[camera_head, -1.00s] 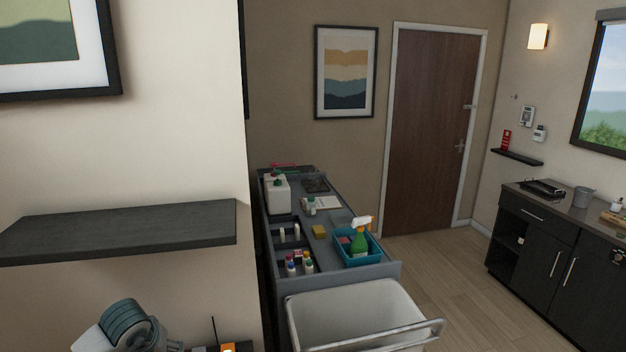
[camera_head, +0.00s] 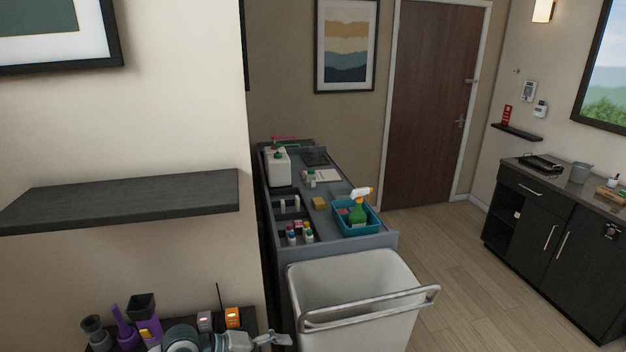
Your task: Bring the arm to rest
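My arm with its grey and teal joint shows at the bottom edge, left of centre, in the head view. What looks like my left gripper (camera_head: 277,339) is at its right end, pointing right, just in front of the dark lower surface and left of the white cart bin. It is small and partly cut off, so its finger opening is unclear. I see nothing held in it. My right gripper is out of view.
A dark wall shelf (camera_head: 130,198) juts out above the arm. Purple dryers (camera_head: 127,328) and orange-lit devices (camera_head: 233,318) stand close behind it. A housekeeping cart with a white bin (camera_head: 350,290) stands right of it. Wood floor (camera_head: 440,265) is clear.

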